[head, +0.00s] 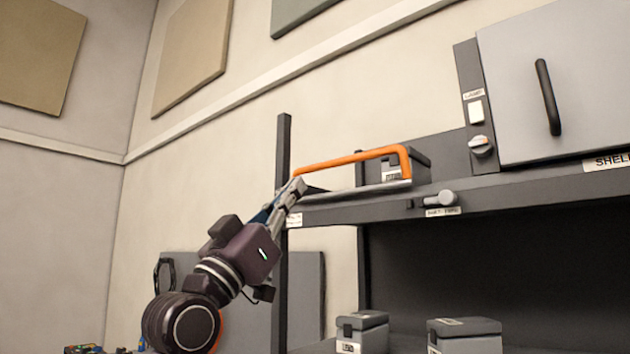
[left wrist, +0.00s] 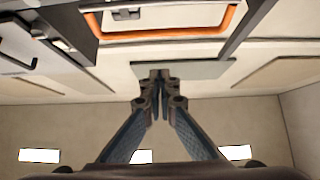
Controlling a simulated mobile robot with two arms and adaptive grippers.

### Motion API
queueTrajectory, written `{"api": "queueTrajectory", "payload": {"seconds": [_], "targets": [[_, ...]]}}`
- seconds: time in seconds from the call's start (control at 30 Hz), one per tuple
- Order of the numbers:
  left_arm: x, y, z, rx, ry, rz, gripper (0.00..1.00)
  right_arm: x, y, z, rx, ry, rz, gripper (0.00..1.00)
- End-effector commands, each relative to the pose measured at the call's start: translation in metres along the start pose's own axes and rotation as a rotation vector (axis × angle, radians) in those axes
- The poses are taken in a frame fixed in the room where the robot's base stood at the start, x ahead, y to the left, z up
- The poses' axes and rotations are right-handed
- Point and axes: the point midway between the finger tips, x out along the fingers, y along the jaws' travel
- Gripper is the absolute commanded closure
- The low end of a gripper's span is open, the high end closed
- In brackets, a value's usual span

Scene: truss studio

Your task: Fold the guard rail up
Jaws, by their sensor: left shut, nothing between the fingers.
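The guard rail (head: 350,158) is an orange U-shaped bar at the shelf's front edge in the head view. Its long bar shows above a pale strip on the shelf, and its right leg comes down to that strip. I cannot tell its exact tilt. It also shows upside down near the top of the left wrist view (left wrist: 170,37). My left gripper (head: 296,188) is shut and empty at the rail's left end, partly covering that end. Its fingertips meet in the left wrist view (left wrist: 158,74), apart from the orange bar in the picture. My right gripper is out of view.
The dark shelf (head: 520,193) has a post (head: 283,150) at its left end and a knob (head: 446,198) on its front. A grey case (head: 420,165) stands behind the rail. A cabinet (head: 590,85) is at right. Grey boxes (head: 362,332) stand below.

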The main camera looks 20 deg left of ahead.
Motion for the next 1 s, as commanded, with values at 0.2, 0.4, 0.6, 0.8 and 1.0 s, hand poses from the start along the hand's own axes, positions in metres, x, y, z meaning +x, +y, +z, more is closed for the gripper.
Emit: {"api": "queueTrajectory", "payload": {"seconds": [0.2,0.4,0.6,0.8,1.0], "targets": [[0.034,0.0,-0.004,0.0,-0.002,-0.001,1.0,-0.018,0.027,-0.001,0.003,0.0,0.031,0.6],[0.079,-0.001,-0.004,0.0,-0.003,-0.002,1.0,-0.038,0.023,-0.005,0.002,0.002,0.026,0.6],[0.111,-0.001,0.009,-0.001,-0.007,-0.002,1.0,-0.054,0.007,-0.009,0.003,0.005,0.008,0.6],[0.124,-0.002,0.025,0.0,-0.004,-0.002,1.0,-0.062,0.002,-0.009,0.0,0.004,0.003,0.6],[0.127,-0.002,0.03,0.002,-0.003,-0.003,1.0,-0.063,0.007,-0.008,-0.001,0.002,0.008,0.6]]}}
